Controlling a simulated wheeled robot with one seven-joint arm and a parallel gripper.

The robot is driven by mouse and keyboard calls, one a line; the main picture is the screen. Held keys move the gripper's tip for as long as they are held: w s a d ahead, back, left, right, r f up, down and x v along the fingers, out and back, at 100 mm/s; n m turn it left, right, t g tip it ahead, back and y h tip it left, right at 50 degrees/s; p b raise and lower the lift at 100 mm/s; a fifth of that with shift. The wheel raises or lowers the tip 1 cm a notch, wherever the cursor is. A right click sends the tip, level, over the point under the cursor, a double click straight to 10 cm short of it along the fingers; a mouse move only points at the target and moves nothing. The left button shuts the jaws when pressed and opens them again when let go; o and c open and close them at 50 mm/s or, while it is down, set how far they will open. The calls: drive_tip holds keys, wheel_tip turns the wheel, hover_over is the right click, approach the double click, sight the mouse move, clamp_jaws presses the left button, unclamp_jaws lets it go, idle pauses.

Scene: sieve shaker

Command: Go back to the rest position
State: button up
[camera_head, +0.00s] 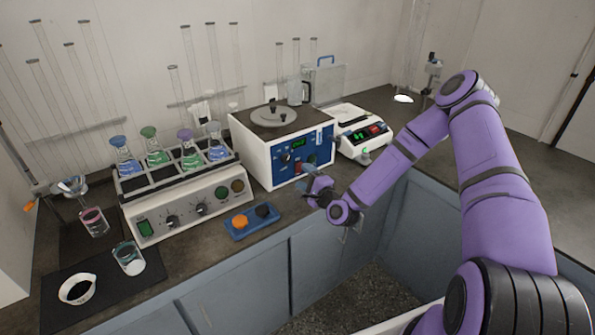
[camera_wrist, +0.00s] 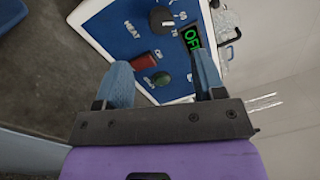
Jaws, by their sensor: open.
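My gripper (camera_head: 311,184) is at the end of my purple arm, in front of the lower right part of a white and blue control box (camera_head: 262,167). In the wrist view my gripper (camera_wrist: 163,75) shows two blue fingers spread apart with nothing between them. Beyond the fingers is the blue panel (camera_wrist: 113,30) with a "HEAT" label, a black knob, a green knob, a red switch (camera_wrist: 144,62) and a green display reading "OFF" (camera_wrist: 193,38). I cannot tell whether a fingertip touches the panel.
A flask shaker (camera_head: 185,205) with several flasks stands left. A blue tray (camera_head: 252,222) with an orange and a dark piece lies at the counter edge. A balance (camera_head: 358,133) stands right of the box. A beaker (camera_head: 129,258) and white dish (camera_head: 77,289) are front left. Floor space lies below my arm.

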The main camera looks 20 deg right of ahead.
drive_tip(key=shift+s+d, duration=0.2)
drive_tip(key=shift+s, duration=0.4)
drive_tip(key=s+d+r+n+g+h, duration=0.1)
drive_tip(key=s+r+n+g+h, duration=0.15)
drive_tip(key=r+n, duration=0.4)
drive_tip(key=s+d+r+n+g+h, duration=0.1)
drive_tip(key=s+r+n+g, duration=0.3)
drive_tip(key=r, duration=0.6)
drive_tip(key=s+d+r+n+g+h, duration=0.25)
drive_tip(key=s+r+n, duration=0.2)
drive_tip(key=r, duration=0.45)
drive_tip(key=s+r+n+g, duration=0.1)
drive_tip(key=s+r, duration=0.3)
drive_tip(key=s, duration=0.5)
drive_tip(key=s+r+n+g, duration=0.1)
drive_tip(key=s+r, duration=0.3)
drive_tip(key=s, duration=0.5)
drive_tip(key=s+r+g, duration=0.1)
drive_tip(key=s+r, duration=0.4)
drive_tip(key=s, duration=0.4)
drive_tip(key=shift+s+a+n+g+y, duration=0.2)
drive_tip(key=shift+a+n+g+y, duration=0.1)
drive_tip(key=shift+a+n+g, duration=0.1)
